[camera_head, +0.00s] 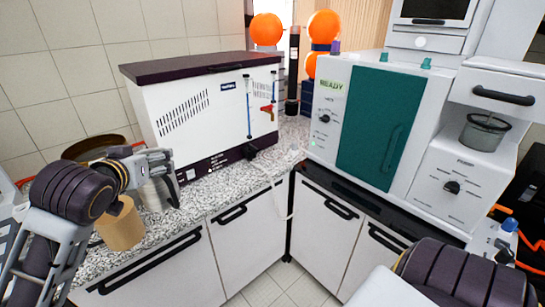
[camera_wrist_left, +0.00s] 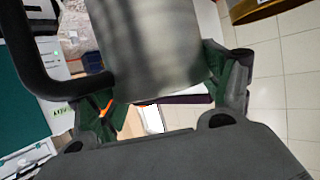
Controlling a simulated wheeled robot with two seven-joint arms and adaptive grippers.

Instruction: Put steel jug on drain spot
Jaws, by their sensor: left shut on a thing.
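The steel jug (camera_head: 155,193) is a grey metal cylinder, partly hidden behind my left gripper (camera_head: 158,163) at the left end of the counter. In the left wrist view the jug (camera_wrist_left: 152,42) fills the space between the two fingers, with a black handle at its left. My left gripper is shut on the jug. I cannot tell whether the jug's base touches the counter. I cannot make out a marked drain spot in either view. My right gripper is not in view; only part of my right arm shows at the lower right.
A tan cylinder (camera_head: 121,226) stands close to the jug, near the counter's front edge. A brass-rimmed round pan (camera_head: 92,147) lies behind the gripper. A white box-shaped bath (camera_head: 210,105) with a dark lid stands behind. Speckled counter (camera_head: 225,180) is bare in front of it.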

